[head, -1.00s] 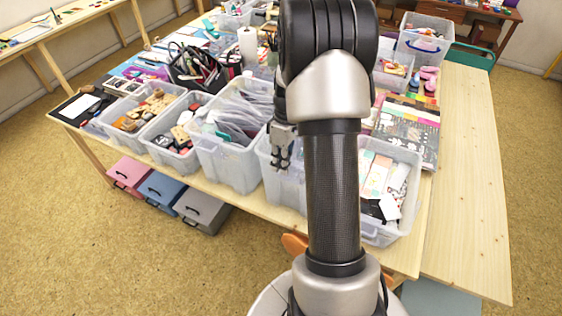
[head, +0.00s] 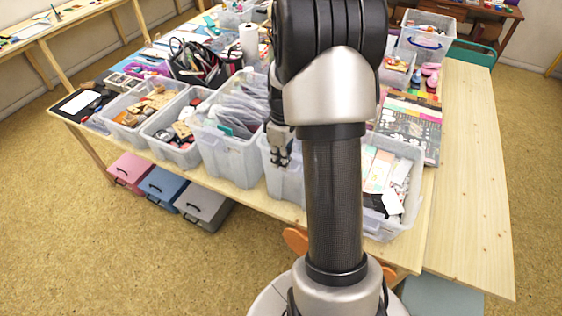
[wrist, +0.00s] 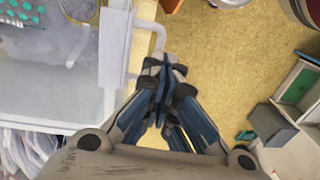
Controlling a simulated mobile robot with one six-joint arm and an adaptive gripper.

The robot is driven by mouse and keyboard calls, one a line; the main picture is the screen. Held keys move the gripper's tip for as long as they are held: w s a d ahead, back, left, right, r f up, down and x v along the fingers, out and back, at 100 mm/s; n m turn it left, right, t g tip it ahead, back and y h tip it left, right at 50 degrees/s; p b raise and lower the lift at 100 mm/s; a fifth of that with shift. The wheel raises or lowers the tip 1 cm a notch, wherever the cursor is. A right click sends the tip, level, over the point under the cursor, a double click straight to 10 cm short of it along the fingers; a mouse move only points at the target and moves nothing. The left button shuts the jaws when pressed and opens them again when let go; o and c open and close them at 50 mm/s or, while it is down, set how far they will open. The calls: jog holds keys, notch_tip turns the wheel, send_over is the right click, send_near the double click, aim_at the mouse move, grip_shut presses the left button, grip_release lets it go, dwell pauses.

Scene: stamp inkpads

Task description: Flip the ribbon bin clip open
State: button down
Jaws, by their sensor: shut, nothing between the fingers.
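My gripper (head: 280,160) is shut and empty, pointing down at the front edge of a translucent bin (head: 284,184) in the front row. My arm covers much of this bin, so I cannot confirm that it is the ribbon bin. In the wrist view my gripper (wrist: 165,75) is beside a clear bin's pale rim (wrist: 114,40). A pale, bent clip-like part (wrist: 152,35) sticks out from that rim just above the fingertips. I cannot tell whether it is flipped open or closed, or whether the fingers touch it.
A clear bin of grey packets (head: 228,158) stands to the left, and a bin of cards (head: 388,222) to the right. Pink, blue and grey boxes (head: 204,205) sit on the floor below. The table's right side (head: 470,190) is bare.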

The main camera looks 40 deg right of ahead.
jog(key=shift+a+f, duration=0.1)
jog(key=shift+f, duration=0.05)
jog(key=s+a+f+t+h+b, duration=0.1)
jog(key=a+f+h+b, duration=0.3)
jog(key=b, duration=0.5)
jog(key=shift+s+a+f+t+b, duration=0.3)
jog(key=shift+s+a+f+t, duration=0.1)
jog(key=shift+s, duration=0.1)
jog(key=shift+d, duration=0.15)
dwell(0.4)
